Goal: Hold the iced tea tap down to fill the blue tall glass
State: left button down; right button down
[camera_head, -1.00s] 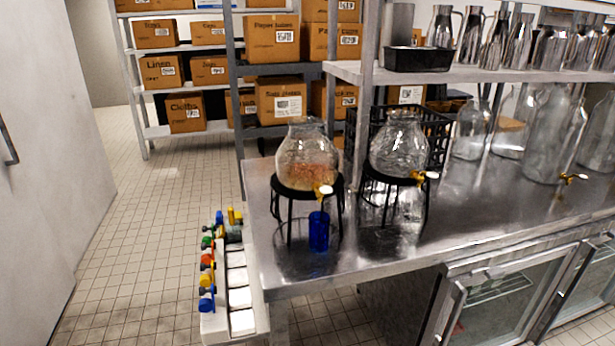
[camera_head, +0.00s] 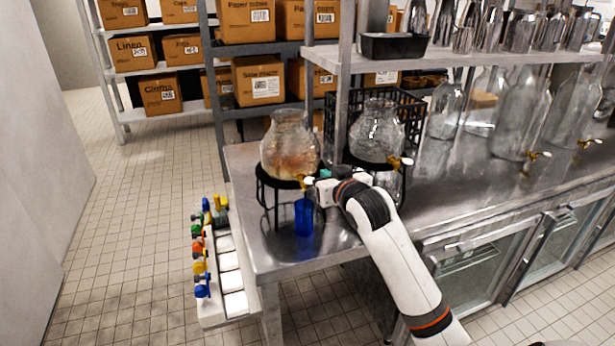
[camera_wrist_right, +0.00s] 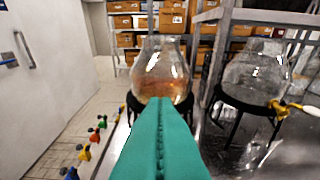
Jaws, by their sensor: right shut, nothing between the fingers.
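The iced tea dispenser (camera_head: 288,150) is a glass jar with amber liquid on a black stand at the left end of the steel counter. Its golden tap with a pale handle (camera_head: 306,182) faces the front. The blue tall glass (camera_head: 303,218) stands upright on the counter below that tap. My right gripper (camera_head: 322,184) is shut and empty, close beside the tap on its right; I cannot tell whether it touches. In the right wrist view its teal fingers (camera_wrist_right: 160,140) point at the dispenser jar (camera_wrist_right: 160,75) and hide the tap and the glass. My left gripper is out of view.
A second glass dispenser (camera_head: 376,135) on a black stand is just right of my right gripper, its tap (camera_head: 398,162) near my wrist. Larger jars (camera_head: 520,115) stand further right. A white rack with coloured taps (camera_head: 208,260) stands off the counter's left end.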

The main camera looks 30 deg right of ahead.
jog(key=shift+w+d, duration=0.1)
jog(key=shift+w, duration=0.05)
jog(key=p, duration=0.4)
send_over(307, 182)
jog(key=s, duration=0.2)
notch_tip(307, 182, down, 2)
jog(key=shift+d+f+p, duration=0.15)
jog(key=shift+f+p, duration=0.15)
jog(key=shift+f, duration=0.85)
jog(key=shift+d+f+p, duration=0.1)
jog(key=shift+f+p, duration=0.15)
jog(key=shift+f, duration=0.85)
